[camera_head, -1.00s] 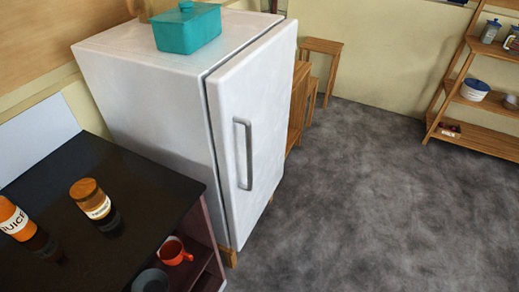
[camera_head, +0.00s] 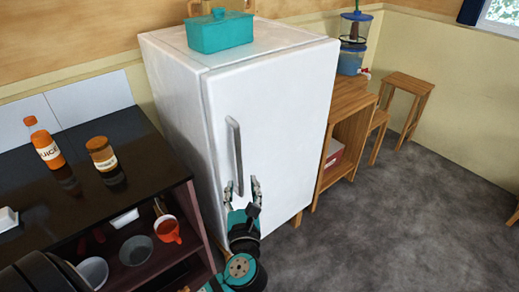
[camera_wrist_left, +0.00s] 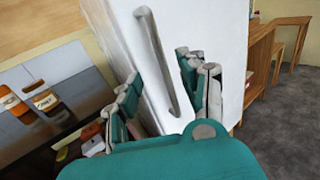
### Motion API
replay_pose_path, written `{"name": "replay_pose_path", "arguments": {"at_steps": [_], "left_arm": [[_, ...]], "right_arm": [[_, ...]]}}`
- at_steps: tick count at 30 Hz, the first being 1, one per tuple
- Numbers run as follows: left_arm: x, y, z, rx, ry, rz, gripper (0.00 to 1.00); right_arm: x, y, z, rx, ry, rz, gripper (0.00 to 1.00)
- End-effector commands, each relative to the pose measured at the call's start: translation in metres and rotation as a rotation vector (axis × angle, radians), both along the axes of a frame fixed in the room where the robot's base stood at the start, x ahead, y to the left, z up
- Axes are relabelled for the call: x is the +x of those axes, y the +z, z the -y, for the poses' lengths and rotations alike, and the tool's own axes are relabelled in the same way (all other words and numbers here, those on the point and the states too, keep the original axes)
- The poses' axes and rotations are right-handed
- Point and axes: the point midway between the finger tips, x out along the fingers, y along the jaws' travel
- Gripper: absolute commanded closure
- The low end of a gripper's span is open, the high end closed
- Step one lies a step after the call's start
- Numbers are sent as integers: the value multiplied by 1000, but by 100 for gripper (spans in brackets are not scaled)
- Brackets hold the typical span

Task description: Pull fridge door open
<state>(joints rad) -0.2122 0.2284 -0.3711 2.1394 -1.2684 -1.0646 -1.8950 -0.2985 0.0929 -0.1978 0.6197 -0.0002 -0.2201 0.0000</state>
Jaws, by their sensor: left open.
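The white fridge (camera_head: 275,115) stands against the wall, its door shut. A grey vertical bar handle (camera_head: 235,150) runs down the left part of the door. My left gripper (camera_head: 241,188) is open, in front of the lower end of the handle in the head view. In the left wrist view the handle (camera_wrist_left: 152,55) slants between the open fingers (camera_wrist_left: 160,98), with its lower end between them. I cannot tell if any finger touches it. The door's hinge side is at the right. My right gripper is not in view.
A dark counter (camera_head: 110,170) with a juice bottle (camera_head: 44,145) and a brown jar (camera_head: 101,153) stands left of the fridge. A teal box (camera_head: 220,32) sits on top. A wooden cabinet (camera_head: 345,125) stands at the right. The grey floor (camera_head: 400,220) in front is clear.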

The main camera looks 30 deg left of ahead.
Motion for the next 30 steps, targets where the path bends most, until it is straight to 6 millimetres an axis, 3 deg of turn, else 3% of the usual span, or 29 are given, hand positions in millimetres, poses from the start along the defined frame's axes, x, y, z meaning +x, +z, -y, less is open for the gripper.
{"name": "replay_pose_path", "arguments": {"at_steps": [5,11,21,30], "left_arm": [[15,5,-11,13,4,3,58],[49,6,-34,9,5,3,58],[110,5,-75,8,4,2,58],[140,3,-94,6,2,1,58]], "right_arm": [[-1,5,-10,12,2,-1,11],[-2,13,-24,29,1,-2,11],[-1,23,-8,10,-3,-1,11],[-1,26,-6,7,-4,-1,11]]}}
